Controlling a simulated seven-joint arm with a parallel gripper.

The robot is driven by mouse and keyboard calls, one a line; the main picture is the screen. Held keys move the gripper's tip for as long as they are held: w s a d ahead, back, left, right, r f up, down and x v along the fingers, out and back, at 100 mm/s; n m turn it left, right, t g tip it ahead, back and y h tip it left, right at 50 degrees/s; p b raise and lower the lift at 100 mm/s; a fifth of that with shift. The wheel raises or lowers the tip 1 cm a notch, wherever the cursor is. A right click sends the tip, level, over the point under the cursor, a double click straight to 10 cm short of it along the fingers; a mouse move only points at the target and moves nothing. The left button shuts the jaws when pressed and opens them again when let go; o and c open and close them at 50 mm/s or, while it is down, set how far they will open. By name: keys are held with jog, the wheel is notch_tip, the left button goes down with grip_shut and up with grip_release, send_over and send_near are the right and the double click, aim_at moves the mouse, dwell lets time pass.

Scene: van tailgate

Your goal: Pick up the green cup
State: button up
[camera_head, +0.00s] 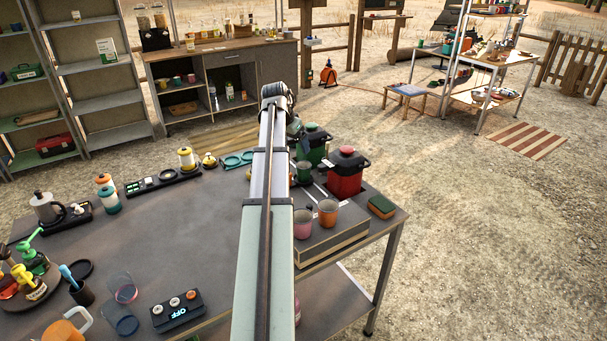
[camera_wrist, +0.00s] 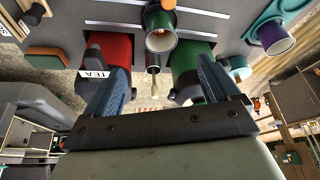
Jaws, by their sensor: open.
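The green cup (camera_head: 304,171) stands upright on the table in front of the green canister (camera_head: 313,146), right beside my arm in the head view. In the wrist view, a cup with a green rim and a tan inside (camera_wrist: 160,38) looks like the same one. It lies beyond the fingertips, near the middle of the gap. My gripper (camera_wrist: 160,72) is open and empty, its two blue fingers spread apart. In the head view my arm reaches past the cup, and the fingers are hard to make out.
A red canister labelled TEA (camera_wrist: 106,50) and the green canister lie close around the fingers. A pink cup (camera_head: 303,224) and an orange cup (camera_head: 328,211) stand nearer on the box. A green-topped block (camera_head: 381,207) lies at the right. The table left of my arm has bare room.

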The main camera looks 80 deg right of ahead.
aim_at(303, 166)
jog(key=x, duration=1.3)
jog(key=shift+s+d+f, duration=0.15)
jog(key=shift+d, duration=0.2)
jog(key=c, duration=1.2)
